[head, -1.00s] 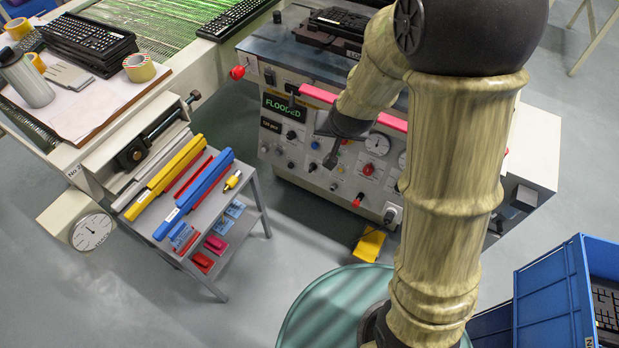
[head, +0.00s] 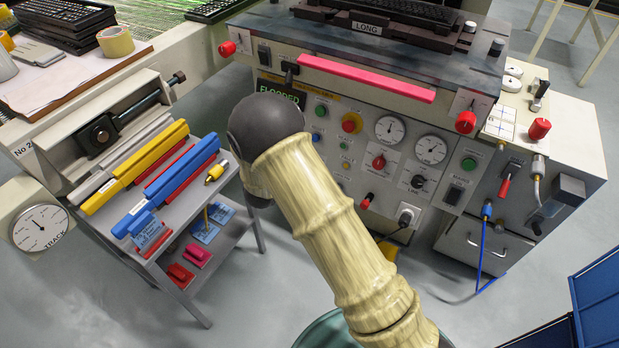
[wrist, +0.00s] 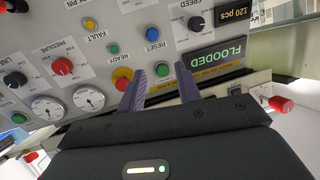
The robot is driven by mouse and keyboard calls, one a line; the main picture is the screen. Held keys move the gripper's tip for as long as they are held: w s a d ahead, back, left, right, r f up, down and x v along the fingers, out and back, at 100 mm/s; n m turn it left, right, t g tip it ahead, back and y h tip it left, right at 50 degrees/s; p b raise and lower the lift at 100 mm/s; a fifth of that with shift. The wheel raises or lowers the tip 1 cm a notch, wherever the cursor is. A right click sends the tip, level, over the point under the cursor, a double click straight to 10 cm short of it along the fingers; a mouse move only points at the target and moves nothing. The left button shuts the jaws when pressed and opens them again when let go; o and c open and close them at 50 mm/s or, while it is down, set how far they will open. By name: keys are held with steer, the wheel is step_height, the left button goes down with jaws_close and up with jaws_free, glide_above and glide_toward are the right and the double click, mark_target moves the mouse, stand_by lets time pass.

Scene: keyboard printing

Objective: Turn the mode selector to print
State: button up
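The control panel (head: 345,125) of the machine faces me in the head view, with several knobs, buttons and gauges. I cannot read which control is the mode selector. A black knob (head: 417,182) sits below the right gauge, and a black lever-like handle (head: 290,68) sits above the FLOODED display (head: 279,91). In the wrist view the panel appears upside down, with the FLOODED display (wrist: 215,60) and a black knob (wrist: 196,24). My gripper (wrist: 160,84) has its fingers apart, with nothing seen between them, in front of the panel. My arm hides it in the head view.
A long red bar (head: 367,78) runs along the machine's front top edge. A small shelf (head: 185,200) with yellow and blue bars stands at left. A blue cable (head: 482,250) hangs at right, near blue crates (head: 600,290). Grey floor lies between.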

steer(key=s+a+f+t+h+b, duration=0.1)
steer(key=s+a+f+h+b, duration=0.1)
steer(key=f+b, duration=0.2)
steer(key=s+a+f+m+t+h+b, duration=0.1)
steer(key=f+b, duration=0.4)
steer(key=f, duration=0.6)
steer(key=shift+s+a+h, duration=0.4)
steer(key=shift+s+h, duration=0.25)
steer(key=shift+h, duration=0.05)
steer(key=b+x, duration=0.7)
steer(key=x, duration=1)
steer(key=shift+w+d+r, duration=0.1)
steer(key=shift+w+r, duration=0.05)
steer(key=shift+w, duration=0.1)
jaws_close()
